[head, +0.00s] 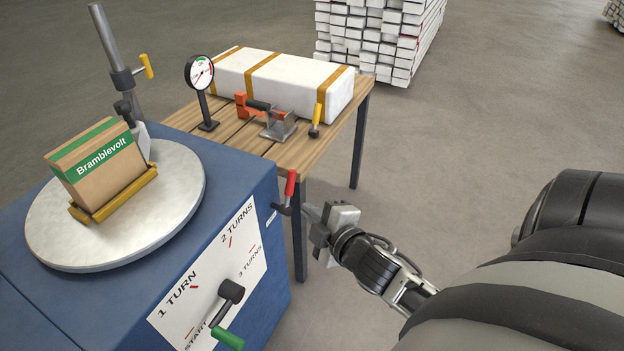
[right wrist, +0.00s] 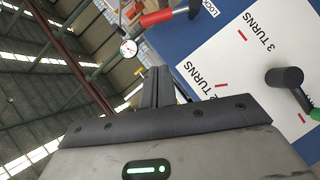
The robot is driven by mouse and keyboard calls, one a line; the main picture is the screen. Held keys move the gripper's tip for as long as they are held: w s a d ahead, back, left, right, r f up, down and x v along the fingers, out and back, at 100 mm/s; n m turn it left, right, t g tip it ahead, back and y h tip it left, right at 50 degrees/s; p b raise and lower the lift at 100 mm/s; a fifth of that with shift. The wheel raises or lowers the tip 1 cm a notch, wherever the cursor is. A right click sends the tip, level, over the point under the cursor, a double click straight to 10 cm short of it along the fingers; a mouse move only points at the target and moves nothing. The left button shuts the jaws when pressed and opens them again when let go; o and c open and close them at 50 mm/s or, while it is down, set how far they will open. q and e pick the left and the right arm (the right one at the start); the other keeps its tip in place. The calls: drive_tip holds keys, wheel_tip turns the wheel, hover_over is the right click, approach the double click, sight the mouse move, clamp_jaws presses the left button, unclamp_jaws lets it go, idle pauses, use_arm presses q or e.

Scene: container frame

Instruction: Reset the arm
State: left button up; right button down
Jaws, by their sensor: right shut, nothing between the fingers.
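My right gripper (head: 308,211) is at the middle of the head view, off the right side of the blue cabinet (head: 262,180). Its fingers are together and hold nothing; they also show shut in the right wrist view (right wrist: 155,85). The red-handled lever (head: 290,184) sits on the cabinet's side close to the fingertips. In the right wrist view the lever (right wrist: 160,17) is beyond the fingers, by a LOCK label (right wrist: 210,7). Whether the fingertips touch it I cannot tell. My right arm comes in from the right. My left gripper is not in view.
The green-handled crank (head: 229,310) sticks out from the white turns panel (head: 195,285). A Bramblevolt box (head: 100,165) stands on the round turntable (head: 60,235). A wooden table (head: 318,150) holds a gauge (head: 200,73), a clamp (head: 277,125) and a white strapped package (head: 285,80). Floor at right is clear.

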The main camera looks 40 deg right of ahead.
idle(0.4)
drive_tip(key=s+a+f+m+g+y, duration=0.2)
drive_tip(key=s+a+m, duration=0.3)
drive_tip(key=a, duration=0.3)
drive_tip(key=s+a+f+m+g+y+p, duration=0.1)
drive_tip(key=s+a+f+m+g+y, duration=0.1)
drive_tip(key=a, duration=0.7)
drive_tip(key=s+m+y, duration=0.1)
drive_tip(key=s+m, duration=0.1)
drive_tip(key=s, duration=0.1)
drive_tip(key=shift+a+f+m, duration=0.15)
drive_tip(key=shift+f+m, duration=0.25)
